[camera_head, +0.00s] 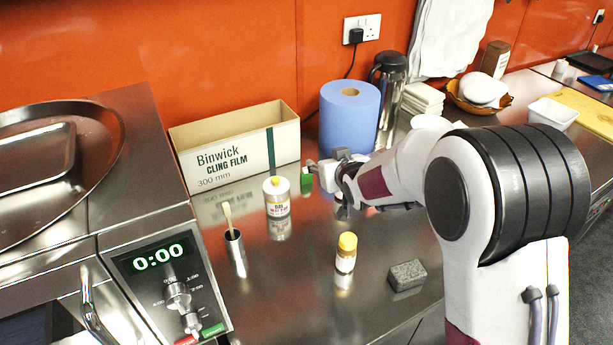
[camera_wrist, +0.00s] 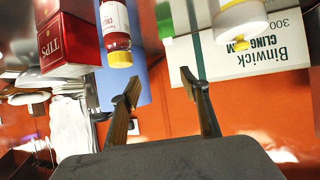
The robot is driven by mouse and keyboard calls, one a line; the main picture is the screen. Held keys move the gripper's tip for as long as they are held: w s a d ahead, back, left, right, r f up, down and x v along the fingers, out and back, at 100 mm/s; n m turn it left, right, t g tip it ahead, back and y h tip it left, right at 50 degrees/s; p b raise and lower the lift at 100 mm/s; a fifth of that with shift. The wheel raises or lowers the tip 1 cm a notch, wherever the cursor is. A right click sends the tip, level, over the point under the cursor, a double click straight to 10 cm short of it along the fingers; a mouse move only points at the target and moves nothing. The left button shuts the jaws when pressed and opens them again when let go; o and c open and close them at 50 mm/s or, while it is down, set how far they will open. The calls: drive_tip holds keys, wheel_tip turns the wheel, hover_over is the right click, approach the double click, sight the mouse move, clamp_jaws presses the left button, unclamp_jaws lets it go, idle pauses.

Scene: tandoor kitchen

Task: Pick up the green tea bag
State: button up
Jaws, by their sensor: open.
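A small green item (camera_head: 306,182), which looks like the green tea bag, is just beyond my gripper's end, near the right end of the cling film box. It also shows in the wrist view (camera_wrist: 164,18) at the top, roughly in line with the gap between my fingers. My gripper (camera_wrist: 162,85) is open, with nothing between its fingertips, and apart from the green item in that view. In the head view my gripper (camera_head: 324,184) reaches in from the right and may hide part of the item.
The cling film box (camera_head: 235,150) and blue paper roll (camera_head: 350,118) stand behind. A white bottle (camera_head: 277,196), a metal cup (camera_head: 235,252), a yellow-capped jar (camera_head: 346,252) and a grey sponge (camera_head: 407,276) stand nearby. A red box (camera_wrist: 68,42) shows in the wrist view.

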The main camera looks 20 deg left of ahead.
approach(307, 172)
drive_tip(key=shift+w+a+f+y, duration=0.15)
drive_tip(key=shift+w+a+f, duration=0.05)
drive_tip(key=shift+w, duration=0.35)
drive_tip(key=shift+w+a+f+y, duration=0.15)
drive_tip(key=shift+w+a, duration=0.1)
drive_tip(key=shift+w, duration=0.35)
drive_tip(key=shift+w+a+f, duration=0.1)
drive_tip(key=shift+f, duration=0.4)
drive_tip(key=shift+x, duration=1.3)
drive_tip(key=shift+x, duration=2.6)
drive_tip(key=c, duration=0.8)
